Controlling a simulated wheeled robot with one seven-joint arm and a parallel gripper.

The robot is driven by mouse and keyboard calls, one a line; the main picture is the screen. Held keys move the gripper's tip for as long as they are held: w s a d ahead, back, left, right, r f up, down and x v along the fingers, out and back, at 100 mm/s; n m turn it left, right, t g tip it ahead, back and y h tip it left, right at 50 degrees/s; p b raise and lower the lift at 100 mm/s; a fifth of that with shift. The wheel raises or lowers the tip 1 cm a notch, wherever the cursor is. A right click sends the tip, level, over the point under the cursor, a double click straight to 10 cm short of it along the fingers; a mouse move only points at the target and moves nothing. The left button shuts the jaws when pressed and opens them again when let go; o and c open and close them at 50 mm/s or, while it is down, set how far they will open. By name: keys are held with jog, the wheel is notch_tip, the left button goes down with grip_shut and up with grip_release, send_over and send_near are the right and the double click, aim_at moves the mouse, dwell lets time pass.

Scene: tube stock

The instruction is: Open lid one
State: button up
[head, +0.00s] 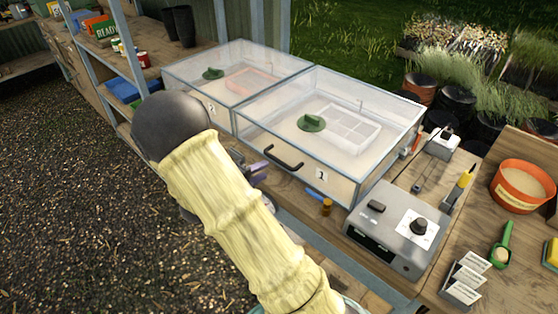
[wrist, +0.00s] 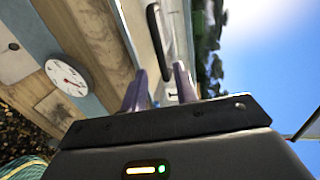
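Lid one is the clear, grey-framed top (head: 385,110) of the nearer box, whose front carries a label "1" (head: 321,175). It lies closed. A dark bar handle (head: 284,158) is on the front edge; it also shows in the wrist view (wrist: 158,35). My gripper (head: 262,173) is just left of the handle in the head view, partly hidden by my arm. In the wrist view my gripper's purple fingers (wrist: 160,68) stand apart, with the handle's lower end seen between them. Nothing is gripped; the remaining depth to the handle is unclear.
A second clear-lidded box (head: 235,72), labelled "2", adjoins on the left. A grey control box (head: 395,235) stands at the front right. A small brown bottle (head: 327,207) and a blue item (head: 313,193) lie before box one. A round dial (wrist: 67,77) shows in the wrist view.

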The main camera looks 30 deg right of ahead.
aim_at(278, 162)
jog(key=p+x, duration=0.1)
jog(key=x, duration=0.7)
jog(key=shift+w+d, duration=0.1)
jog(key=shift+d, duration=0.1)
grip_shut()
